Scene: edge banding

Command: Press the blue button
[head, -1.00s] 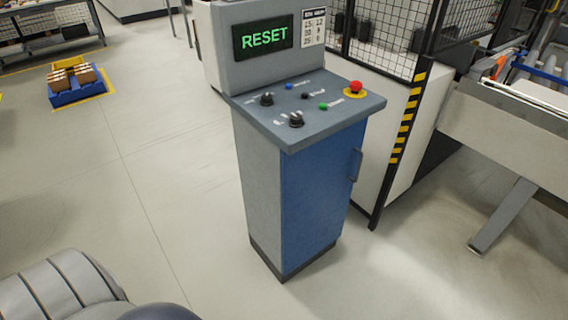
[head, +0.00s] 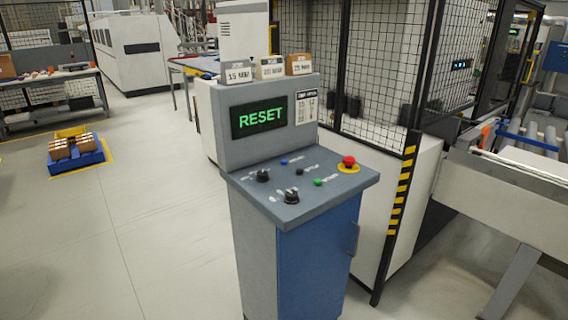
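The blue button (head: 284,162) is a small round button at the back of the sloped grey panel (head: 330,190) on the control console. A black button (head: 299,171), a green button (head: 318,182) and a red mushroom button on a yellow base (head: 348,162) are on the same panel. Two black knobs sit at its left, one farther back (head: 262,176) and one nearer the front (head: 291,196). The screen (head: 259,117) above reads RESET in green. Neither of my grippers is in the head view.
The console's blue cabinet (head: 318,262) stands on open grey floor, with free room at its left. A mesh fence (head: 375,70) with a striped post is behind and right. A conveyor frame (head: 520,195) is at the right. A blue pallet with boxes (head: 77,158) lies far left.

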